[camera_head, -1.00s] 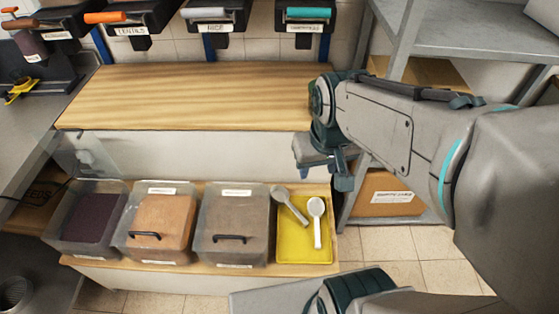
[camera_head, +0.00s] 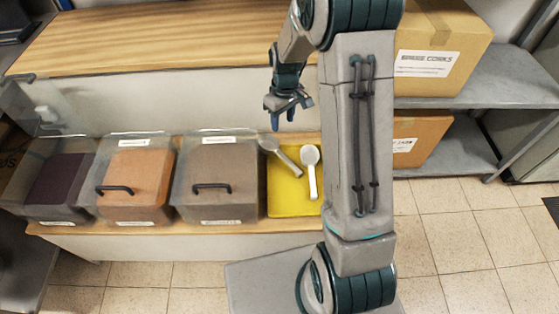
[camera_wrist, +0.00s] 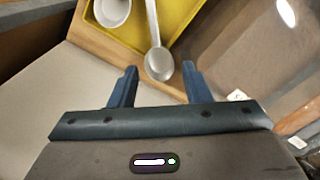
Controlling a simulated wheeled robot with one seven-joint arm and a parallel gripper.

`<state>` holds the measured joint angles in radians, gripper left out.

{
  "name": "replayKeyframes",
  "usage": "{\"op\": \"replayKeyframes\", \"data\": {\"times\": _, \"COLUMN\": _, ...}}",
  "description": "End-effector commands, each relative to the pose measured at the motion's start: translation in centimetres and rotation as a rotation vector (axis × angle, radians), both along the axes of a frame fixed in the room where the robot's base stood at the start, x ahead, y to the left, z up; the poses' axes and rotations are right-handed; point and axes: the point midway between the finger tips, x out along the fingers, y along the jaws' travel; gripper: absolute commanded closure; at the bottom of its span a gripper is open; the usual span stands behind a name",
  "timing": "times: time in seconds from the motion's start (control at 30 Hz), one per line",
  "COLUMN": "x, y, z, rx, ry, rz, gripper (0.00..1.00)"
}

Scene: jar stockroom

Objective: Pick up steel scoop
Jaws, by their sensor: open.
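The steel scoop (camera_head: 282,157) is grey. It lies tilted at the back left of a yellow tray (camera_head: 281,205), its bowl at the tray's back edge. A white scoop (camera_head: 311,172) lies beside it on the right. My gripper (camera_head: 283,118) is open and empty, pointing down above and behind the tray. In the wrist view the steel scoop's bowl (camera_wrist: 158,64) appears between my two fingertips (camera_wrist: 160,70), with its handle running away over the yellow tray (camera_wrist: 178,18). The white scoop's bowl (camera_wrist: 112,12) shows at the top left. I cannot tell the exact height gap.
Clear lidded bins stand left of the tray: a grey-brown one (camera_head: 218,180), an orange one (camera_head: 136,182) and a dark purple one (camera_head: 62,188). A wooden counter (camera_head: 150,45) rises behind. A shelf with cardboard boxes (camera_head: 440,50) stands at the right.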

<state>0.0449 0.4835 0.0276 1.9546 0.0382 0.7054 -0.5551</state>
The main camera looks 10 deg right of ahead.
Motion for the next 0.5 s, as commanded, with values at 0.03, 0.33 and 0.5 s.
{"op": "replayKeyframes", "data": {"times": 0.03, "x": 0.5, "y": 0.0, "z": -2.2, "rx": 0.003, "ry": 0.010, "rz": 0.013, "gripper": 0.56}}
{"op": "replayKeyframes", "data": {"times": 0.33, "x": 1.7, "y": -0.1, "z": -6.6, "rx": 0.010, "ry": 0.027, "rz": 0.059, "gripper": 0.56}}
{"op": "replayKeyframes", "data": {"times": 0.5, "x": 1.6, "y": 0.1, "z": -9.8, "rx": 0.009, "ry": 0.030, "rz": 0.061, "gripper": 0.56}}
